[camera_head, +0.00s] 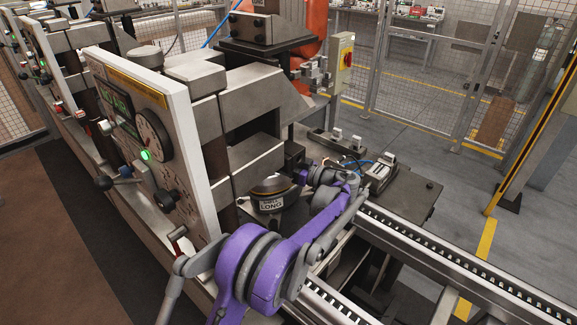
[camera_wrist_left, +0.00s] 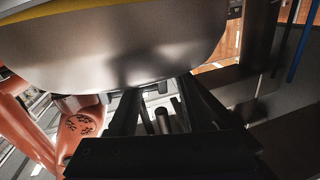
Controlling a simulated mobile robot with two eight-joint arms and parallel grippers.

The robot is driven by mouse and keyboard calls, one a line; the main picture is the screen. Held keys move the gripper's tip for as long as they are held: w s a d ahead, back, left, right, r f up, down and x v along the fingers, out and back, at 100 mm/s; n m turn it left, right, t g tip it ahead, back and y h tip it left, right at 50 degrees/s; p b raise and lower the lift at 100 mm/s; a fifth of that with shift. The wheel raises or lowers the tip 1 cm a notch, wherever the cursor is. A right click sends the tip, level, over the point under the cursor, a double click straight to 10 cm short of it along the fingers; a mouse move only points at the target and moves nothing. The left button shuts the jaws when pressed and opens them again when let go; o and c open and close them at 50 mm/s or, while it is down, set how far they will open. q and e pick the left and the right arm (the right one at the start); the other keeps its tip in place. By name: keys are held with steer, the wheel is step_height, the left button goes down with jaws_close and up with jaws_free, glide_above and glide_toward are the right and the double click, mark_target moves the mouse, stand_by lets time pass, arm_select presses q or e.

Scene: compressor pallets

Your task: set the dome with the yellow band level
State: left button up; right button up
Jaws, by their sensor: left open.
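The dome (camera_head: 271,188) is a small dark round body with a thin yellow band and a white label reading "LONG". In the head view it sits in the opening of the press, beside my purple arm; I cannot tell from there whether it is level. In the left wrist view a large grey curved body with a yellow band, apparently the dome (camera_wrist_left: 120,50), fills the top, its lower edge close to my left gripper (camera_wrist_left: 158,93). The fingers are apart; contact is unclear. My left gripper (camera_head: 302,175) is small in the head view, at the dome's right. My right gripper is out of view.
The press panel (camera_head: 150,140), with a gauge and green light, stands left of the dome. Heavy grey press blocks (camera_head: 262,105) rise behind it. A roller conveyor (camera_head: 440,265) runs to the lower right. Open floor (camera_head: 410,155) lies beyond, before the mesh fence.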

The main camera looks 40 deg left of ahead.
arm_select(q)
steer(key=shift+s+a, duration=0.15)
steer(key=shift+a, duration=1.15)
jaws_close()
steer(key=shift+r, duration=0.15)
stand_by(0.6)
steer(key=shift+r+p, duration=0.4)
stand_by(0.4)
steer(key=shift+w+d+n+p, duration=0.1)
steer(key=shift+w+n+p, duration=0.35)
steer(key=shift+w+n, duration=0.2)
